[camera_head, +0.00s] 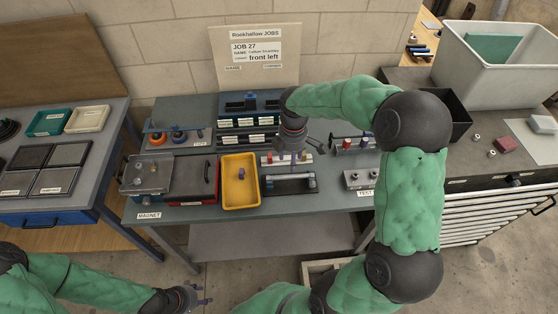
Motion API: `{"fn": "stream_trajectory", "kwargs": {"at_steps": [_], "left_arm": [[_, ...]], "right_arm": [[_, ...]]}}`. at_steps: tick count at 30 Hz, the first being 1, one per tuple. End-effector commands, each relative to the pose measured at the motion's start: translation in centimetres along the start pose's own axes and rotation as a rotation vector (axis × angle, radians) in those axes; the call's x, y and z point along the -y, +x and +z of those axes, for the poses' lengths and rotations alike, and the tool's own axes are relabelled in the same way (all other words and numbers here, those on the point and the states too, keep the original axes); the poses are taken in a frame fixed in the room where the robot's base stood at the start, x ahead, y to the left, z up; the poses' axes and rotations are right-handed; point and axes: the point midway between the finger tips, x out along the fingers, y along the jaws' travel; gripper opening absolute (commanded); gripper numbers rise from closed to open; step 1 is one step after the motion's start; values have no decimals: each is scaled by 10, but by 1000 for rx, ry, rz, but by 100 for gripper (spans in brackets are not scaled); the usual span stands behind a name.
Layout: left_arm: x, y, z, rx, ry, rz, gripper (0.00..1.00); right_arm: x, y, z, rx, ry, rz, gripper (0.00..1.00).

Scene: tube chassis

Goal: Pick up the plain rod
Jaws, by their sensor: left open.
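Small upright rods with red and blue tops stand in a rack (355,144) at the right of the workbench. Other small parts lie on a light strip (270,161) under my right gripper. I cannot tell which piece is the plain rod. My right gripper (298,156) points down over the middle of the bench, close above this strip; its fingers are small and partly merge with the parts behind, so its grip is unclear. My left gripper (205,294) is open and empty, low in front of the bench and away from its parts.
A yellow tray (229,195) holds a small part. A dark fixture (290,184) lies right of it, and a labelled block (358,179) further right. A job sign (256,55) stands behind. A grey bin (490,75) stands on the right cabinet.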

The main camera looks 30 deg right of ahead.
Motion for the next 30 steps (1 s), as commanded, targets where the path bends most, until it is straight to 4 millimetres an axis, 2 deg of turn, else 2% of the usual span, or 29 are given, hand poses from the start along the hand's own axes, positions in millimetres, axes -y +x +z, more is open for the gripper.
{"fn": "stream_trajectory", "kwargs": {"at_steps": [4,13,22,30], "left_arm": [[0,0,2,4,0,0,46],[3,7,2,4,0,0,46],[4,9,1,3,0,0,46],[6,17,1,3,0,0,46]], "right_arm": [[0,3,2,4,-4,0,54],[-1,45,2,4,-2,0,54],[-4,61,2,3,-2,2,54],[-9,98,3,4,-3,-1,54]]}}
